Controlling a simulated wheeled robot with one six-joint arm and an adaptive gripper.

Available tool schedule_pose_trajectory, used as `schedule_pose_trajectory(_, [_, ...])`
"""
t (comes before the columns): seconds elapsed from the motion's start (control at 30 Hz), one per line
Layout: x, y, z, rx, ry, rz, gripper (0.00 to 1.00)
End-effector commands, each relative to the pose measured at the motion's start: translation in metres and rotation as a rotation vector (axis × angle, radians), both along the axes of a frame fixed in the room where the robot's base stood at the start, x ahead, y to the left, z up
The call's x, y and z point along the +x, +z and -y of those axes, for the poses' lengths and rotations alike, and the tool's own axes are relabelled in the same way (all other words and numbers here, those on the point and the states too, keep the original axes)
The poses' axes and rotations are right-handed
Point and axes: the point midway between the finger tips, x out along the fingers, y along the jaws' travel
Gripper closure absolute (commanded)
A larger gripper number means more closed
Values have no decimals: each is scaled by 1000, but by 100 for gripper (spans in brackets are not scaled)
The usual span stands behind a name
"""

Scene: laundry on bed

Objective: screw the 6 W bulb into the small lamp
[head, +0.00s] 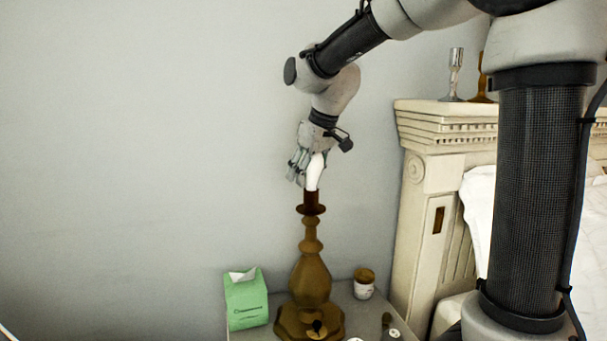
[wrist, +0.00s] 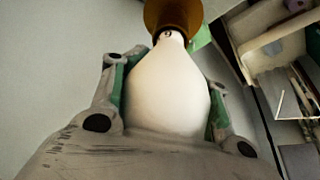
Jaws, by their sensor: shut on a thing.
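The small lamp (head: 311,275) is a brass-brown turned base standing upright on the nightstand, with a dark socket (head: 311,201) at its top. My gripper (head: 306,172) is above the lamp, shut on a white bulb (head: 315,173). In the wrist view the bulb (wrist: 170,90) sits between the two fingers, its narrow end pointing at the brown socket (wrist: 172,14). The bulb's narrow end meets or is right at the socket mouth. I cannot tell how far it is inside.
A green tissue box (head: 247,302) stands left of the lamp on the nightstand (head: 372,318). A small jar (head: 364,284) with a brown lid and other small items are to the right. The carved bed headboard (head: 440,190) is at the right. The wall space at left is clear.

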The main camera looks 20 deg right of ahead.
Motion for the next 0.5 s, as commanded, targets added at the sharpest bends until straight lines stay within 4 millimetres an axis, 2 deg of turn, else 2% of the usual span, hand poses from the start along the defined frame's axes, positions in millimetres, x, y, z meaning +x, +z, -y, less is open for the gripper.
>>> schedule_pose_trajectory(0.37, [1,0,1,-1,-50,0,82])
schedule_pose_trajectory(0.5, [1,-1,4,-3,-169,0,82])
